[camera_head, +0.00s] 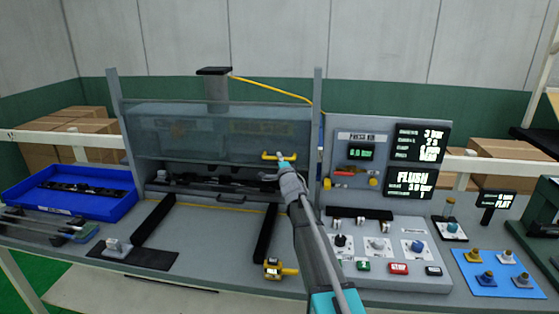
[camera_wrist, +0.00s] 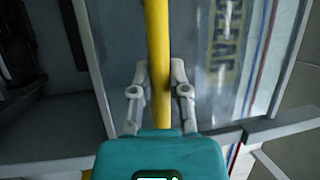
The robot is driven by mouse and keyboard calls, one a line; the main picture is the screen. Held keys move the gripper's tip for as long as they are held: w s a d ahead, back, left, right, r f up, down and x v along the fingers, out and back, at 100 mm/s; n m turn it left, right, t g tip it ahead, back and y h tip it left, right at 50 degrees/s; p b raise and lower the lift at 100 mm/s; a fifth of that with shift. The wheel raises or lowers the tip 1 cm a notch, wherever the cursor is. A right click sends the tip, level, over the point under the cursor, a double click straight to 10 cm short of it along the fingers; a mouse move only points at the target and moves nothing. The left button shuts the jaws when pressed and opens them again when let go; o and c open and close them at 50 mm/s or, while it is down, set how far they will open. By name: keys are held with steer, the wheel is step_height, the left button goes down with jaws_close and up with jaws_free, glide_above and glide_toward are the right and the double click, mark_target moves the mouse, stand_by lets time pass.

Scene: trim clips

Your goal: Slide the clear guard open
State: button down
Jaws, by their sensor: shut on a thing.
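The clear guard (camera_head: 222,132) is a see-through panel between two grey posts on the workbench, with dark parts visible below its lower edge. A yellow handle (camera_head: 277,156) sits near its lower right. My gripper (camera_head: 283,164) is at this handle. In the wrist view the yellow handle (camera_wrist: 158,60) runs between the two fingers of my gripper (camera_wrist: 159,75), which are shut on it. The guard (camera_wrist: 225,60) shows in the wrist view with blurred yellow lettering and red and blue stripes. My arm hides part of the bench below the handle.
A control panel (camera_head: 386,142) with displays and knobs stands right of the guard. A blue tray (camera_head: 105,207) with dark parts is at the left. Two black rails (camera_head: 153,221) lie before the guard. A small yellow device (camera_head: 279,270) sits beside my arm.

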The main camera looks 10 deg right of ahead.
mark_target(276, 144)
steer(key=shift+r+p, duration=1.65)
steer(key=shift+r, duration=0.35)
steer(key=c, duration=0.6)
jaws_free()
steer(key=shift+f, duration=0.25)
